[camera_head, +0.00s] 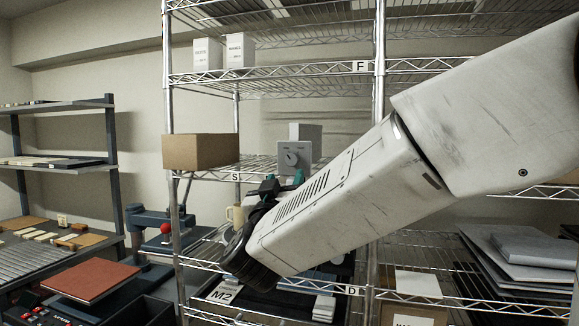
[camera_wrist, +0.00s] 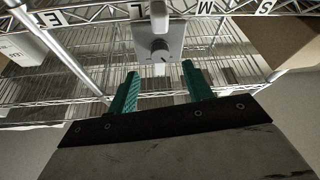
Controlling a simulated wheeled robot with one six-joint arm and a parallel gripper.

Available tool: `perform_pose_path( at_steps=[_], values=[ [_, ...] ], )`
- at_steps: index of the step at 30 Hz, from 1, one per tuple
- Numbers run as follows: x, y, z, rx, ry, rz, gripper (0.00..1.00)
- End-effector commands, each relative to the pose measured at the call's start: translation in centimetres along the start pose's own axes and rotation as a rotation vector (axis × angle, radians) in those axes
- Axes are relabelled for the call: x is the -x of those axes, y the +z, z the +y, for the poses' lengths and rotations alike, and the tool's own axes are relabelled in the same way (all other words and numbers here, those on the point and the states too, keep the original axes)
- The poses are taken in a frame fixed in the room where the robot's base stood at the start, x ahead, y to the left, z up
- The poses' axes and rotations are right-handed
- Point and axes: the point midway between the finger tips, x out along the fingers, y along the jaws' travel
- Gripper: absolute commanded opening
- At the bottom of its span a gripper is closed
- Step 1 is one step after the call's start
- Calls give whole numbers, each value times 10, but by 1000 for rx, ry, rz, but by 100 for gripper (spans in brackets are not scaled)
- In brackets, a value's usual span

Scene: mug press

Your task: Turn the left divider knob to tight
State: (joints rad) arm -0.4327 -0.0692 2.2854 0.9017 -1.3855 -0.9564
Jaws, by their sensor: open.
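A grey box (camera_head: 300,140) with a round dark-centred knob (camera_head: 291,158) on its face stands on the shelf labelled S. It is the only knob I see, and its setting is too small to read. In the wrist view, which looks upside down, the knob (camera_wrist: 159,47) sits on the grey box (camera_wrist: 174,33) at the top middle. My gripper (camera_head: 284,184) is just below and in front of the box in the head view. Its teal fingers are apart and empty. In the wrist view, my gripper (camera_wrist: 160,70) has its fingertips either side of the knob's line, not touching it.
A cardboard box (camera_head: 200,151) stands left of the knob box on the same shelf. A beige mug (camera_head: 236,216) is below it. A chrome post (camera_head: 379,60) rises at the right. White boxes (camera_head: 224,52) stand on the shelf above.

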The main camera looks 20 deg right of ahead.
Motion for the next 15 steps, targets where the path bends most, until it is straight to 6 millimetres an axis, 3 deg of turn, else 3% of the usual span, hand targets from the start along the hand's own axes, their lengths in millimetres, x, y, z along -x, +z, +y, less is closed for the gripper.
perform_pose_path(
  at_steps=[9, 15],
  values=[
    [-51, 0, 1, -1, 1, 0, 50],
    [-68, 0, 1, -2, 0, 0, 50]
  ],
)
